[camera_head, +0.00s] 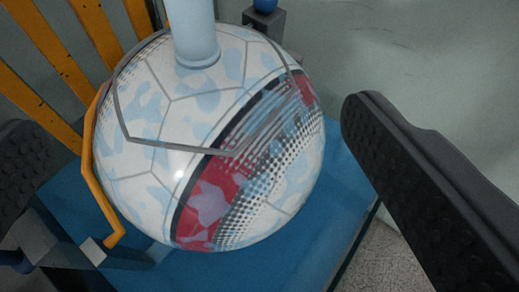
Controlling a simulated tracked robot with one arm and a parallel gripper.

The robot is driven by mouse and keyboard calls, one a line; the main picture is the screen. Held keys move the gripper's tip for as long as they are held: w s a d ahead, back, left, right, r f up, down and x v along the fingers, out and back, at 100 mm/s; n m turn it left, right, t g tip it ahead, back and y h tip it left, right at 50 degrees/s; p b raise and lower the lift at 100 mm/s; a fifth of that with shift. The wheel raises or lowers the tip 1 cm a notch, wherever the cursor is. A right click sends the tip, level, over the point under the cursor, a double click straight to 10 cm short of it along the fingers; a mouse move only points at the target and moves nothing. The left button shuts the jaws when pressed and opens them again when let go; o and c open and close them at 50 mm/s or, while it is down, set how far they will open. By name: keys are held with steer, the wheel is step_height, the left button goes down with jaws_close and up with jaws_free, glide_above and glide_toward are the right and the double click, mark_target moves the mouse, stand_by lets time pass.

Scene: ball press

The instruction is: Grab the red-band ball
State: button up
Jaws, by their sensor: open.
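The red-band ball (210,190) sits in the middle of the head camera view on a blue platform (185,270). It is white with pale blue patches, grey seams and a slanting red band edged with black and dots. A pale blue cylinder (192,30) stands against its top. My gripper (198,120) is open, with one dark ridged finger left of the ball and the other right of it. The right finger appears apart from the ball. The left finger is partly cut off by the frame edge. I see no grip on the ball.
A yellow bent bar (90,170) curves along the ball's left side. Yellow slats (50,45) stand at the upper left. A grey post with a blue knob (264,5) is behind the ball.

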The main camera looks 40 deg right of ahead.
mark_target(198, 54)
steer(key=shift+b+x, duration=0.4)
steer(key=shift+x, duration=6.25)
steer(key=shift+a, duration=0.2)
jaws_close()
